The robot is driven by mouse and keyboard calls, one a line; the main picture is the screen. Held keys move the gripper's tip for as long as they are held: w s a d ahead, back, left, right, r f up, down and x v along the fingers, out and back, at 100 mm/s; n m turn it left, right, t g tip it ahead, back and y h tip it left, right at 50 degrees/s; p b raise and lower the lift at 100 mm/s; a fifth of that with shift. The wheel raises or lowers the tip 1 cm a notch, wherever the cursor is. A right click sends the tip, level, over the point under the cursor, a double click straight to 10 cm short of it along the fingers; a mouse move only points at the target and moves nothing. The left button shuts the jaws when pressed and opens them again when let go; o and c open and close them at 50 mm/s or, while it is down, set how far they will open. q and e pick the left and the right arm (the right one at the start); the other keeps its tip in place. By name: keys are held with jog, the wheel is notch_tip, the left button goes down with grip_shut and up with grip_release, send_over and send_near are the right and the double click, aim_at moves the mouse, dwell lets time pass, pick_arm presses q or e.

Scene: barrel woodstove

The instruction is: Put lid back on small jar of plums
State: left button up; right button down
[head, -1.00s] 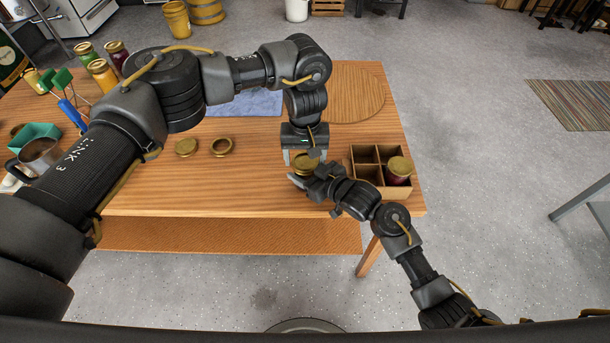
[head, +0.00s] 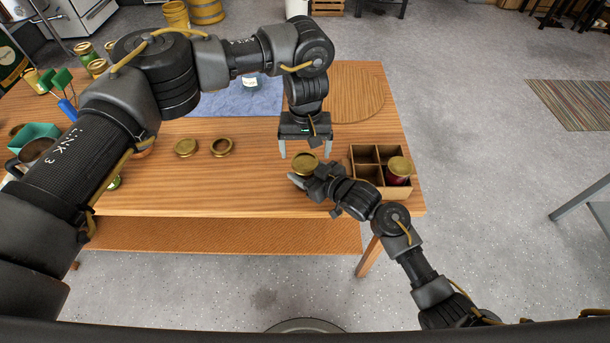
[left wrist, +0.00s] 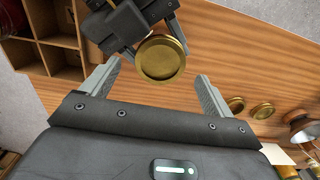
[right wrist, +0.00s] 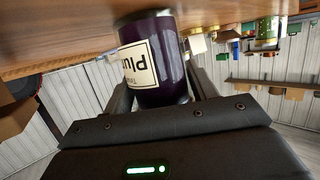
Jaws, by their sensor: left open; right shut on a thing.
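The small plum jar (right wrist: 158,60) is dark purple with a cream label in the right wrist view. My right gripper (head: 307,177) is shut around its body at the table's front right. A gold lid (head: 305,162) lies on top of the jar, and it looks level in the left wrist view (left wrist: 160,58); whether it is fully seated I cannot tell. My left gripper (head: 306,152) is open and empty above the lid, its fingers apart and clear of it. The jar body is mostly hidden in the head view.
A divided wooden crate (head: 365,153) stands right of the jar, with a gold-lidded jar (head: 399,171) in its front right compartment. A flat gold lid (head: 186,147) and a gold ring (head: 222,147) lie to the left. A blue cloth (head: 225,100) and round board (head: 358,95) lie behind.

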aim_at(305, 161)
pick_arm(q)
jog(key=shift+r, duration=0.65)
jog(key=shift+c, duration=1)
notch_tip(305, 161, up, 4)
jog(key=shift+f, duration=0.25)
jog(key=shift+f, duration=0.1)
jog(key=shift+f, duration=3.95)
